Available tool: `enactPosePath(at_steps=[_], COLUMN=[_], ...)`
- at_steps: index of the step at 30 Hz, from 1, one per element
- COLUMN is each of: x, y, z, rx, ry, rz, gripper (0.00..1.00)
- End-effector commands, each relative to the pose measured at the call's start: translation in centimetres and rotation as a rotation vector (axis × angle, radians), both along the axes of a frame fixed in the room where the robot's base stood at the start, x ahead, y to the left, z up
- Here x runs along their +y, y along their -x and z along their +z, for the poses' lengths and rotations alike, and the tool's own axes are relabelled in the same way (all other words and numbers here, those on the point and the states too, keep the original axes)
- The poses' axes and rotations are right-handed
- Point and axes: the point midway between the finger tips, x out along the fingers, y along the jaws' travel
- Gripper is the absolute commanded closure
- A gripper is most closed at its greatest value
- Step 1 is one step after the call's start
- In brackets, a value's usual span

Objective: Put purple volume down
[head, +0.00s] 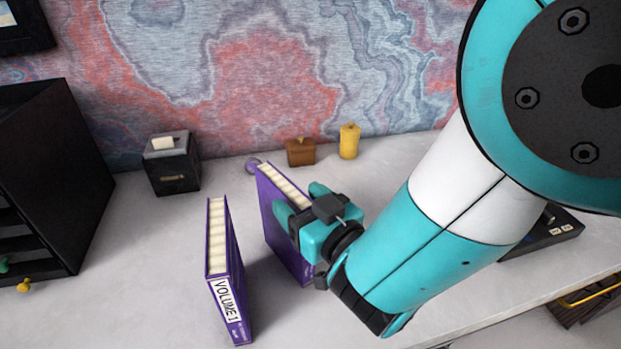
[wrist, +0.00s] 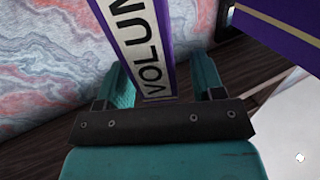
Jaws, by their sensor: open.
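A purple volume (head: 277,222) stands upright on the desk (head: 185,290), with its cream page edges facing up. My gripper (head: 303,203) is around this volume with one finger on each side. In the wrist view the volume's white spine label (wrist: 140,40) shows between the two fingers (wrist: 163,85). The gripper is open, with a gap visible beside the spine on the right. Whether the left finger touches it I cannot tell. A second purple volume (head: 228,270), labelled "VOLUME 1", stands upright to the left; a purple volume also shows at the upper right of the wrist view (wrist: 275,35).
A dark shelf unit (head: 50,175) stands at the far left. A black box (head: 172,165), a brown box (head: 300,152) and a yellow container (head: 349,141) stand near the patterned wall. A dark device (head: 545,232) lies to the right. Desk between the shelf and volumes is clear.

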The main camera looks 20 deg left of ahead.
Motion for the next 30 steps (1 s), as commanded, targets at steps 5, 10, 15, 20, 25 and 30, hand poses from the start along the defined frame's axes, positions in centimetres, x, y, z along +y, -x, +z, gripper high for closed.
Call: enactPosePath(at_steps=[5, 10, 15, 20, 25, 30], x=[0.38, 0.29, 0.29, 0.32, 0.39, 0.43], y=[-0.96, -1.08, -1.05, -1.03, -1.03, -0.99], z=[0.01, -0.1, -0.1, -0.09, 0.06, 0.09], rx=[0.001, 0.001, 0.001, 0.001, -0.001, -0.001], ry=[0.002, 0.002, 0.002, 0.002, -0.002, -0.002], rz=[-0.018, -0.021, -0.02, -0.019, -0.018, -0.017], gripper=[0.38, 0.38, 0.68, 1.0, 1.0, 1.0])
